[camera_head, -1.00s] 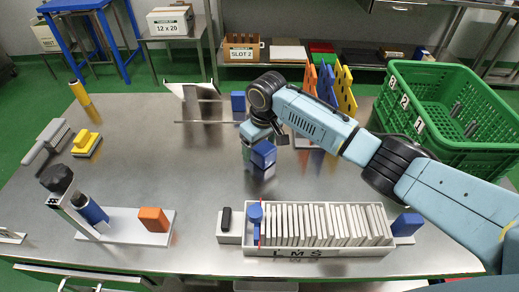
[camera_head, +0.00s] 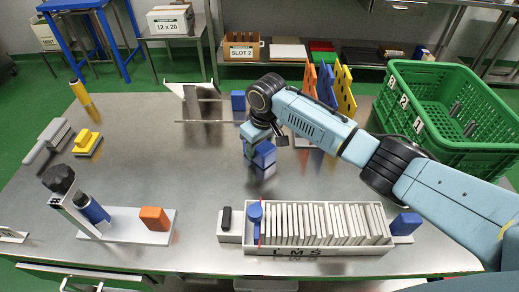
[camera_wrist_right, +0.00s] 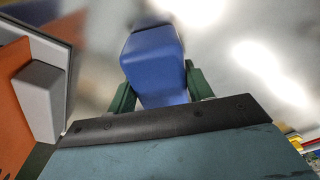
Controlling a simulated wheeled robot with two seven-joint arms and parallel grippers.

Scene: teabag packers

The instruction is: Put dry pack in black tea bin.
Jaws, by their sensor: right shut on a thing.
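My right gripper (camera_head: 257,148) is shut on a blue block (camera_head: 265,155), low over the middle of the steel table; its reflection shows just below it. In the right wrist view the blue block (camera_wrist_right: 153,65) sits between two dark green fingers. Whether it touches the table I cannot tell. I cannot read a label that marks it as the dry pack. No bin labelled black tea can be made out. Orange, blue and yellow upright panels (camera_head: 346,92) stand behind my right arm, which partly hides them. My left gripper is not in view.
A second blue block (camera_head: 238,100) stands behind the gripper. A white rack (camera_head: 315,250) of upright plates is in front. A green crate (camera_head: 480,152) is at right. An orange block (camera_head: 155,218) lies on a white board at left. The table's centre left is clear.

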